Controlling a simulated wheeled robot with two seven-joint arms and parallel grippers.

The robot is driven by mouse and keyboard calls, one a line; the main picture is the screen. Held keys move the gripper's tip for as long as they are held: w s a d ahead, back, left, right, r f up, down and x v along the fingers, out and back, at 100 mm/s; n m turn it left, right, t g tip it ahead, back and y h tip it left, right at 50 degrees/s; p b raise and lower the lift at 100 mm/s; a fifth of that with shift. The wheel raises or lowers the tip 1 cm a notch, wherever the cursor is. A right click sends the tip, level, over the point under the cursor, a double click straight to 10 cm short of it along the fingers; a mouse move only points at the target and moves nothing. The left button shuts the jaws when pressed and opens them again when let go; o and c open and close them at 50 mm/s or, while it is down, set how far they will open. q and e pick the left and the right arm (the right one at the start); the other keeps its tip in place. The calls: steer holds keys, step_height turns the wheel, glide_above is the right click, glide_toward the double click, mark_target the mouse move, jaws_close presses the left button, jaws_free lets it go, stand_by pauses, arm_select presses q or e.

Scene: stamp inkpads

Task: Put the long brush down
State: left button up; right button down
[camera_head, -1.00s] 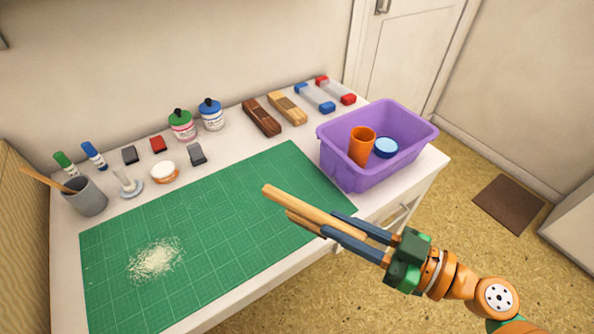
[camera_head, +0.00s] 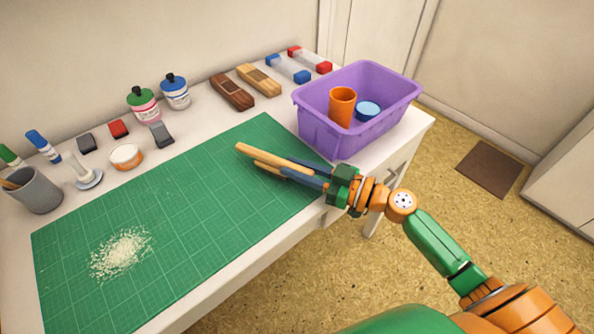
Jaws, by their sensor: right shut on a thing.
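My right gripper (camera_head: 300,172) is shut on the long brush (camera_head: 262,155), a light wooden piece whose end points to the upper left. Its lower edge and any bristles are partly hidden by the dark blue fingers. The brush and fingers are over the right part of the green cutting mat (camera_head: 190,215), left of the purple bin. I cannot tell whether the brush touches the mat. A pile of pale shavings (camera_head: 121,253) lies on the mat's left part. My left gripper is not in view.
The purple bin (camera_head: 320,138) holds an orange cup (camera_head: 342,105) and a blue round item (camera_head: 368,111). Bottles (camera_head: 144,104), wooden blocks (camera_head: 232,91), a white-and-orange pot (camera_head: 127,157) and a grey cup (camera_head: 36,190) line the back. The mat's middle is clear.

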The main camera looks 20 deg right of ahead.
steer(key=shift+f, duration=0.1)
steer(key=shift+f, duration=0.15)
steer(key=c, duration=0.7)
jaws_free()
steer(key=shift+c, duration=0.2)
